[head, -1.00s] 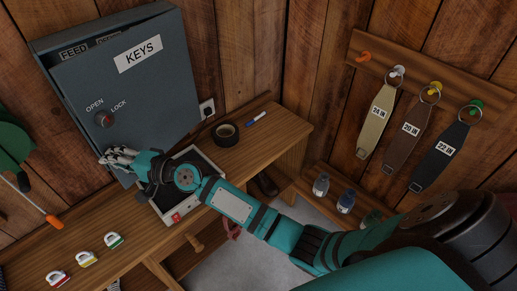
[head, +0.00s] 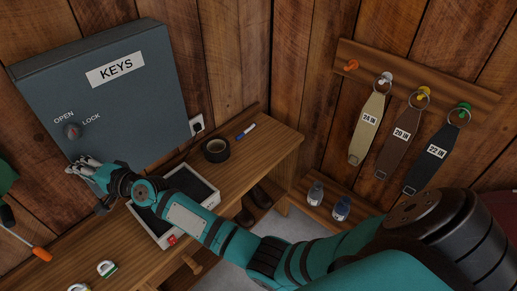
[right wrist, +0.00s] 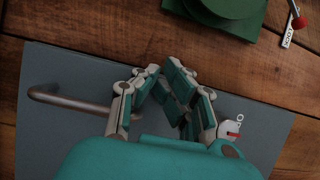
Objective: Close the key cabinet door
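The grey key cabinet (head: 150,104) is on the wood wall at the left of the head view. Its door (head: 118,110), labelled KEYS, lies flush over the box, and no inside shows. A round knob (head: 72,131) sits between the words OPEN and LOCK; its setting is too small to tell. My right gripper (head: 80,166) is at the door's lower left, just below the knob. In the right wrist view its fingertips (right wrist: 161,67) are drawn together with nothing between them, in front of the door. A bar handle (right wrist: 70,102) and the knob (right wrist: 232,128) flank them. My left gripper is out of view.
Tagged straps (head: 399,142) hang on the right wall.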

